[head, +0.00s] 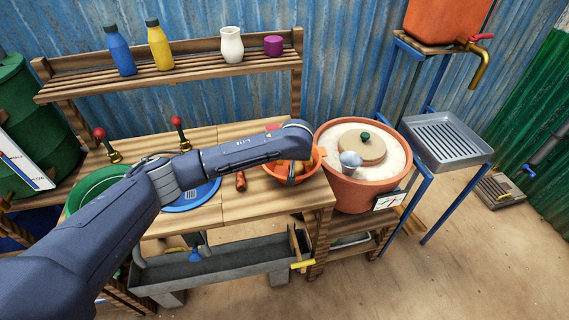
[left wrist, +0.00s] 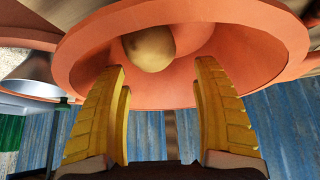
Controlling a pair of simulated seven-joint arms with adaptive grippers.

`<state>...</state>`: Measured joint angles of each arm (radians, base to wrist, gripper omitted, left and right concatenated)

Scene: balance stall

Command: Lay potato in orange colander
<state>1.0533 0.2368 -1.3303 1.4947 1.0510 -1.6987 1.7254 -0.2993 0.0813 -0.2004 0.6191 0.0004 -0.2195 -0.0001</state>
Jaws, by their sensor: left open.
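The orange colander (head: 271,170) stands on the wooden bench, partly hidden under my left arm. In the left wrist view its orange wall and rim (left wrist: 90,50) fill the upper part. A brown, rounded potato (left wrist: 150,49) lies inside the colander, just beyond my fingertips. My left gripper (left wrist: 161,68) is open, with its yellow fingers spread at the colander and nothing held between them. In the head view the gripper is mostly hidden by the arm. My right gripper is in neither view.
A reddish-brown piece (head: 240,181) lies on the bench left of the colander. A blue plate-like thing (head: 190,197) and green basin (head: 88,186) are farther left. A terracotta pot (head: 352,196) stands close right. Bottles line the back shelf (head: 190,80).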

